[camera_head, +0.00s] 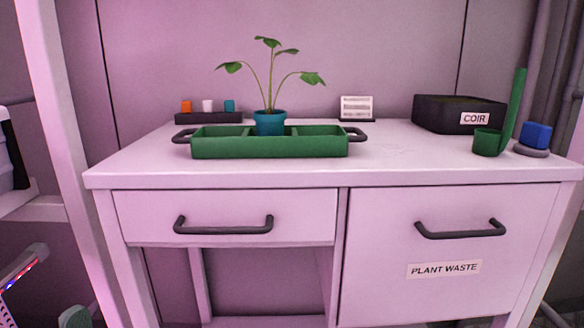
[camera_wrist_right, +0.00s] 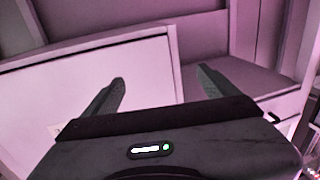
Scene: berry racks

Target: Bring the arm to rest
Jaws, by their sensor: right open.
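My right gripper (camera_wrist_right: 161,78) shows in the right wrist view, with its two dark fingers spread wide apart. It is open and nothing shows between the fingers. A pale panel with a small label at its lower left lies beyond the fingers in that view. My right arm does not show in the head view. I cannot make out a left gripper in the head view.
The bench (camera_head: 400,168) carries a green tray (camera_head: 270,147), a potted plant (camera_head: 270,122), a black COIR box (camera_head: 440,113) and a green scoop (camera_head: 487,142). Below are a handled drawer (camera_head: 290,204) and a PLANT WASTE door (camera_head: 400,290). The bench front is clear.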

